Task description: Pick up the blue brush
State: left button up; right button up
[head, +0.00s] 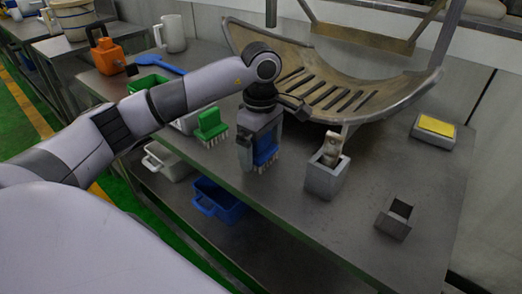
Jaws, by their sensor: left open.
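The blue brush (266,152) stands bristles down on the metal table, near its front edge. My left gripper (259,150) points down right at the brush, with its jaws open. One finger shows at the brush's left side, and part of the brush is hidden behind the gripper. I cannot tell whether the fingers touch it. A green brush (211,125) stands just to the left. My right gripper is not in view.
A slotted curved metal trough (330,85) stands behind the gripper. To the right are a grey holder (325,180), a small open metal box (394,218) and a yellow-topped block (435,128). An orange container (105,52) and white jug (174,33) stand at the back left.

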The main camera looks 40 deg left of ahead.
pick_arm(q)
jog(key=c, duration=1)
jog(key=shift+r, duration=0.1)
notch_tip(320, 180, up, 20)
jog(key=p, duration=0.3)
jog(key=shift+p, duration=0.35)
